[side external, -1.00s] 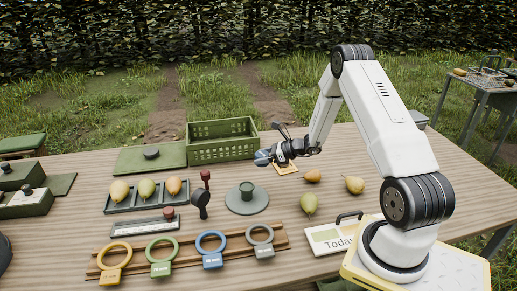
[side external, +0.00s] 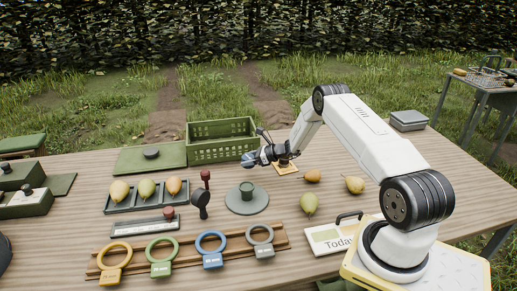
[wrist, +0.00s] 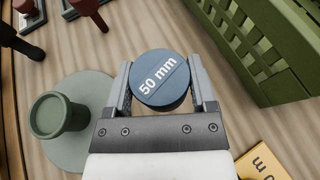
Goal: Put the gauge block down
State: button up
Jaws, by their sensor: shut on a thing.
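The gauge block (wrist: 161,80) is a round blue disc marked "50 mm". In the wrist view it sits between the two fingers of my gripper (wrist: 161,90), which is shut on it. In the side view the blue disc (side external: 249,160) is at the tip of my gripper (side external: 257,156), in front of the green crate and above and behind the round grey-green plate. I cannot tell whether the disc touches the table.
The round plate (side external: 240,208) with a green knob (side external: 247,188) stands close by. A green crate (side external: 222,153) is behind, and a yellow-edged plate (side external: 285,169) lies to the right. A pear tray (side external: 147,204) and ring gauges (side external: 211,253) lie left and in front.

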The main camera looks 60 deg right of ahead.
aim_at(247, 174)
jog(key=shift+w+d+f, duration=0.2)
jog(key=shift+w+f, duration=0.25)
jog(key=shift+f, duration=0.1)
jog(key=shift+w+d+f, duration=0.15)
jog(key=shift+w+f, duration=0.2)
jog(key=shift+f, duration=1.65)
jog(key=shift+f, duration=0.1)
jog(key=o, duration=1.2)
